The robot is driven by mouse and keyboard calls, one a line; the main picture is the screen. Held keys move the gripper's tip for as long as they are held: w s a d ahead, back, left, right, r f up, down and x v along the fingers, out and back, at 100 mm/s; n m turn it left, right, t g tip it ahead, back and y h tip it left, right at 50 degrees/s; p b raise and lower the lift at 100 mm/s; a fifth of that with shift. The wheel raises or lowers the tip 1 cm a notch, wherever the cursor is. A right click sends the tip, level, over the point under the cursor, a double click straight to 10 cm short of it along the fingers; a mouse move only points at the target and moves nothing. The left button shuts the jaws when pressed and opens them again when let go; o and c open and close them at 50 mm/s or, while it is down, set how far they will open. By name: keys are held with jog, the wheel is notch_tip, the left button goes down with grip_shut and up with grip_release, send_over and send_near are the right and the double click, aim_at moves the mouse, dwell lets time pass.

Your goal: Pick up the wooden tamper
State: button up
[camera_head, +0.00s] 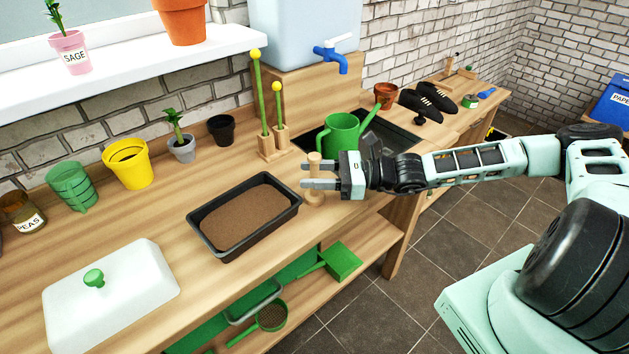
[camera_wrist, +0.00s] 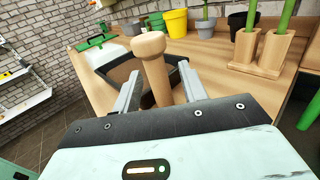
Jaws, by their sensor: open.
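The wooden tamper (camera_head: 314,166) stands upright on the wooden bench, just right of the black soil tray. It has a rounded knob at the top and a wider base. My gripper (camera_head: 306,184) is open, with its fingers level and pointing left, at the tamper's shaft. In the wrist view, the tamper (camera_wrist: 151,62) rises between the two open fingers (camera_wrist: 160,90), with a gap visible on the left side. Its lower part is hidden behind my gripper body there.
The black tray of soil (camera_head: 246,214) lies left of the tamper. A green watering can (camera_head: 341,133) stands close behind my gripper. A wooden holder with two yellow-tipped green sticks (camera_head: 273,143) stands behind. A white lidded box (camera_head: 112,292) is at front left.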

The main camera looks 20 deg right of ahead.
grip_shut()
